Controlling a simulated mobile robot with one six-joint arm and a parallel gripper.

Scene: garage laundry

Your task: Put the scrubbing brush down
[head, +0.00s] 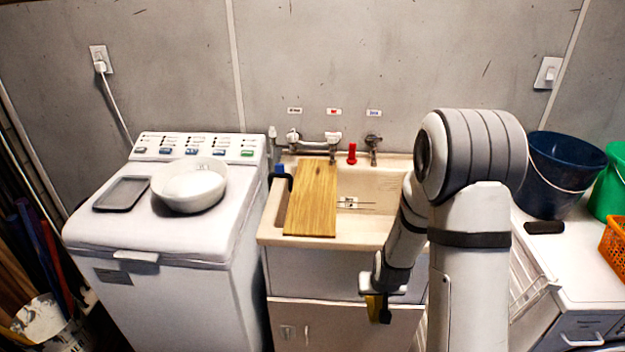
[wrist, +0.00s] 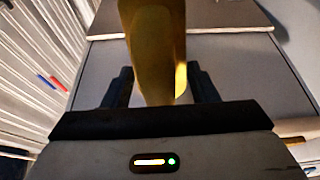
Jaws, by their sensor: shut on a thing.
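My gripper (head: 378,302) hangs in front of the sink cabinet in the head view, below the sink's front rim. It is shut on a long yellow-brown thing, which I take for the scrubbing brush (wrist: 152,40). In the wrist view the brush stands up between the two dark fingers and runs out of the top of the picture. Its bristles cannot be made out. In the head view only a small yellow part of it shows at the fingers.
A wooden board (head: 312,200) lies across the left of the sink (head: 388,222). The washing machine (head: 165,270) left of it bears a white bowl (head: 190,187) and a grey tray (head: 121,193). The right counter (head: 575,265) holds a blue bucket (head: 562,175), dark block (head: 544,227) and orange basket (head: 615,245).

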